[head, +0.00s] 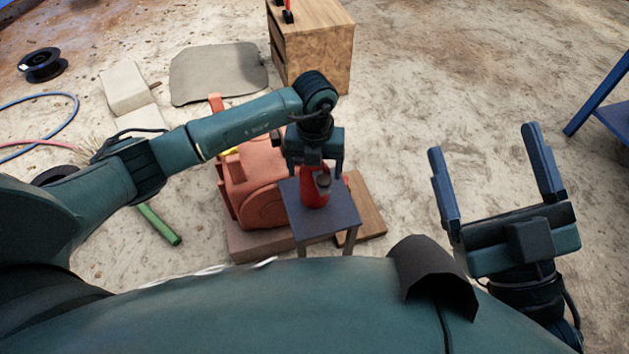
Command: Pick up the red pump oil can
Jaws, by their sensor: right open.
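The red pump oil can (313,193) stands upright on a small dark grey table (318,219) in the middle of the head view. Its top is hidden under my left gripper (315,172). That gripper points down from above, with its fingers to the left and right of the can's upper part. I cannot tell whether the fingers touch the can. My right gripper (493,170) is open and empty, off to the right, well apart from the table.
An orange-red machine (258,185) stands on a base close behind and left of the small table. A wooden cabinet (318,50) is at the back. A green tube (158,224) and a black spool (43,65) lie on the left. A blue frame (605,95) is far right.

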